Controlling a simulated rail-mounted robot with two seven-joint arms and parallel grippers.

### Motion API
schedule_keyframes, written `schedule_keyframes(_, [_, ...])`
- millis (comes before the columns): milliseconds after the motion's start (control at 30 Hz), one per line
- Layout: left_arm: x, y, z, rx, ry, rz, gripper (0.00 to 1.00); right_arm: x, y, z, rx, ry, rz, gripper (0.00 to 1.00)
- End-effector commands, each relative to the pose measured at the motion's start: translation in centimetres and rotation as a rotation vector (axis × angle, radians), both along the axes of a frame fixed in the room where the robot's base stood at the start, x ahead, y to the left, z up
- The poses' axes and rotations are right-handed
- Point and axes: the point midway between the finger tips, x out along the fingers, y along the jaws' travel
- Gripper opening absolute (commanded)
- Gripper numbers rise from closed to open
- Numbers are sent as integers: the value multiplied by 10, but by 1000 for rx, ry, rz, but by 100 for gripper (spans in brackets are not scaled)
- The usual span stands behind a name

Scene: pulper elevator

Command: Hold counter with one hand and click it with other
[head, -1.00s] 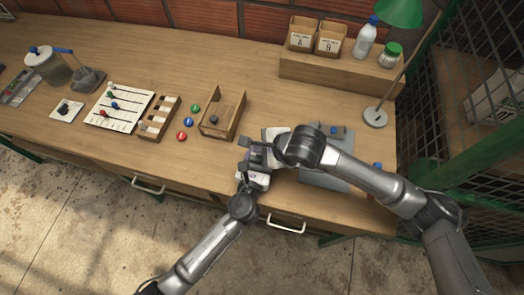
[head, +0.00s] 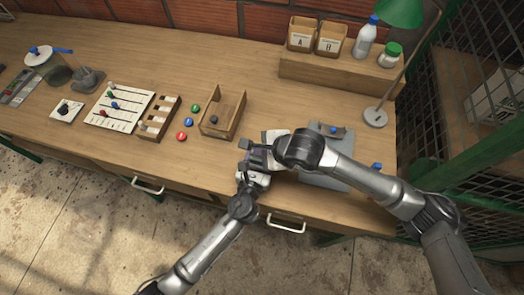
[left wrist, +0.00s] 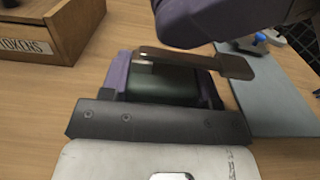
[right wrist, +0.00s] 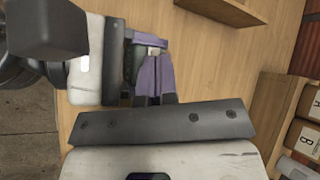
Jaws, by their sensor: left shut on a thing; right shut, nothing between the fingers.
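My left gripper (left wrist: 165,78) is shut on the counter, a small dark green block (left wrist: 165,86) between its purple fingers in the left wrist view. A brown bar (left wrist: 200,62) crosses just above the block; I cannot tell what it belongs to. My right gripper (right wrist: 156,58) is shut and empty, its purple fingertips together close beside the left gripper. Its purple-grey end also shows above the counter in the left wrist view (left wrist: 190,25). In the head view the right gripper (head: 256,152) and arms hide the counter. Whether the fingertips touch it is unclear.
An open wooden token box (head: 236,122) stands left of the grippers, with coloured balls (head: 188,122) beside it. A grey mat (head: 322,178) lies under my right arm. Bins A and B (head: 316,38), bottles and a green lamp (head: 375,116) stand at the back right.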

Motion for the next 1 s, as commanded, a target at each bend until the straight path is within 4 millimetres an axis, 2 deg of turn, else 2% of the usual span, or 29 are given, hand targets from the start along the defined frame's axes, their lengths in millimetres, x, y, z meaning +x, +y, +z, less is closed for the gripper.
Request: schedule_keyframes(1000, [0, 0, 0, 0, 0, -1, 30, -1, -1, -13, -2, 3, 0, 0])
